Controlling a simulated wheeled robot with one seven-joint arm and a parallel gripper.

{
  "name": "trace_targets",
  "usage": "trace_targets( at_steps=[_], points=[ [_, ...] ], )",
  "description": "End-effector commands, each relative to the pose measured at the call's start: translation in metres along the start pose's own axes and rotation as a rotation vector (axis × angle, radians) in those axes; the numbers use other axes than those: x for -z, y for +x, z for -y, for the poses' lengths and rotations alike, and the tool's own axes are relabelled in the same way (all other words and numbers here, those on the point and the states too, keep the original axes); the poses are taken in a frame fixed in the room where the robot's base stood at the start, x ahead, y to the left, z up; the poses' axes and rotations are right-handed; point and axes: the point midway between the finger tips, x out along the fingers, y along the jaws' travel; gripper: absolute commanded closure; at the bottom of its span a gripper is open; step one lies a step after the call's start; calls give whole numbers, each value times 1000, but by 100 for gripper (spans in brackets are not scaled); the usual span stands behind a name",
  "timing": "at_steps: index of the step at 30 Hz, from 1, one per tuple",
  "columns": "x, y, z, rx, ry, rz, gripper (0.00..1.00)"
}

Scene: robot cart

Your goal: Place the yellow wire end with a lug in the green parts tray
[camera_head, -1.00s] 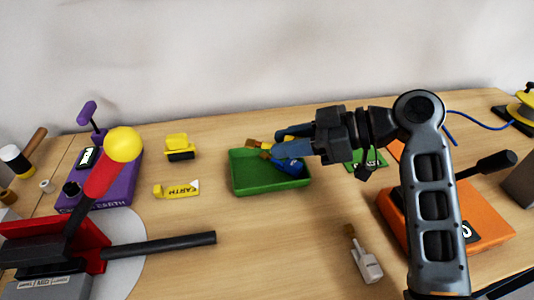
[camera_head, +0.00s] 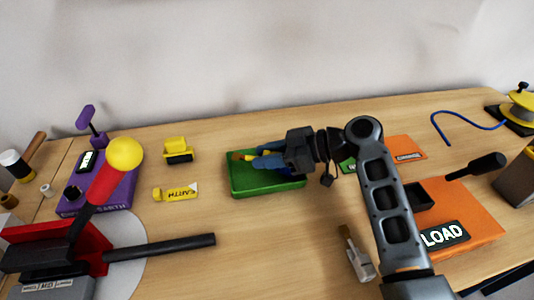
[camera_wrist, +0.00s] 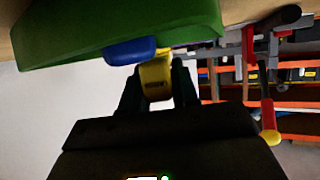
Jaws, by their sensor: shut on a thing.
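The green parts tray (camera_head: 240,188) lies on the table in the middle of the head view. My gripper (camera_head: 262,158) reaches over it from the right. It is shut on the yellow wire end (camera_wrist: 155,80), which shows as a yellow sleeve with a dark mark between the fingers in the wrist view. In the head view, its copper-coloured lug (camera_head: 236,156) points left, over the tray's back-left part. A blue piece (camera_wrist: 130,50) is at the tray in the wrist view. My gripper hides part of the tray's inside, and I cannot tell whether the yellow end touches it.
A yellow label (camera_head: 176,193) and a yellow block (camera_head: 177,150) lie left of the tray. A purple box (camera_head: 115,190) and a red-handled lever (camera_head: 103,183) stand farther left. An orange box (camera_head: 465,215) is at right.

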Motion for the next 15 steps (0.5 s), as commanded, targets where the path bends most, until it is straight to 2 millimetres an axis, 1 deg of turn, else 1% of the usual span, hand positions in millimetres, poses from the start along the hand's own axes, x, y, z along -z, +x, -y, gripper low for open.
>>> trace_targets(
  at_steps=[6, 7, 15],
  points=[
    [-4, 1, 0, 0, 0, 0, 100],
    [-3, 1, 0, 0, 0, 0, 70],
    [-2, 1, 0, 0, 0, 0, 45]
  ],
)
